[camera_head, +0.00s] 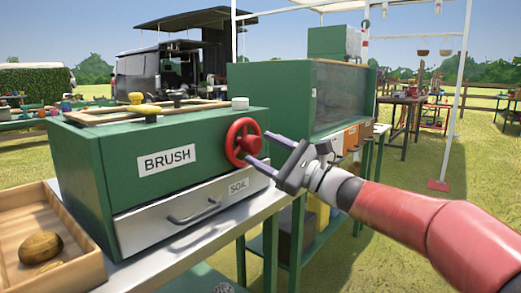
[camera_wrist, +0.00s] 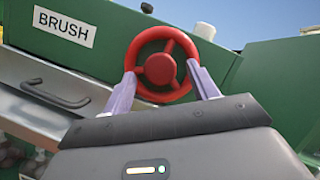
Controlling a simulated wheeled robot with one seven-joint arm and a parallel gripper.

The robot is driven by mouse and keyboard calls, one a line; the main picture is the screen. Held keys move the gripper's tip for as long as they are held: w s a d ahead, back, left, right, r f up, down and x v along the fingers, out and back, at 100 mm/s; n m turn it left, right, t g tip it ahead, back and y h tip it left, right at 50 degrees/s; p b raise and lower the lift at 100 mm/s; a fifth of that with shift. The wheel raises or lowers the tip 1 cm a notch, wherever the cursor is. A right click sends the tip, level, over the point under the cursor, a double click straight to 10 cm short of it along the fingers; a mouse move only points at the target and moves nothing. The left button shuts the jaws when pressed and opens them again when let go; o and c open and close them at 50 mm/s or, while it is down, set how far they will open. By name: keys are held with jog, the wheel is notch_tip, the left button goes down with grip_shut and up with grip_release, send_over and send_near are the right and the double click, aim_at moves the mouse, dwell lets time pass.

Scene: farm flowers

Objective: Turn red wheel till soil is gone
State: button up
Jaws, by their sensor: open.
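The red wheel (camera_head: 243,141) is a spoked handwheel on the right end of the green BRUSH box (camera_head: 120,158). My gripper (camera_head: 263,152) is open at the wheel. In the wrist view the two purple fingers of my gripper (camera_wrist: 163,82) stand left and right of the lower part of the red wheel (camera_wrist: 160,68). I cannot tell whether they touch the rim. A grey drawer (camera_head: 192,212) labelled SOIL sits shut below the box. A brown potato-like lump (camera_head: 41,247) lies in a wooden tray (camera_head: 88,266) at left. No soil shows on the wheel.
The box stands on a grey metal table (camera_head: 180,255). A second green cabinet (camera_head: 275,100) with a glass front stands behind to the right. Small brushes and a wooden frame (camera_head: 150,112) lie on top of the box.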

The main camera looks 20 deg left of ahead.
jog(key=v, duration=0.6)
dwell(1.0)
jog(key=s+d+f+n+g+h+p, duration=0.1)
jog(key=s+d+f+n+h+p, duration=0.25)
jog(key=s+f+n+h, duration=0.6)
jog(key=s+d+f+n+h, duration=0.1)
jog(key=s+d+f+h, duration=0.2)
jog(key=d, duration=0.4)
jog(key=s+d+f+n+t+h+p, duration=0.1)
jog(key=s+d+f+h, duration=0.2)
jog(key=s+d+h, duration=0.2)
jog(key=s+d+f+n+t+h+p, duration=0.1)
jog(key=s+d+f+h, duration=0.2)
jog(key=s+d, duration=0.6)
jog(key=shift+d+f+h, duration=0.4)
jog(key=shift+d+h, duration=0.05)
jog(key=shift+d, duration=0.5)
jog(key=shift+s+n, duration=0.1)
jog(key=shift+n, duration=0.15)
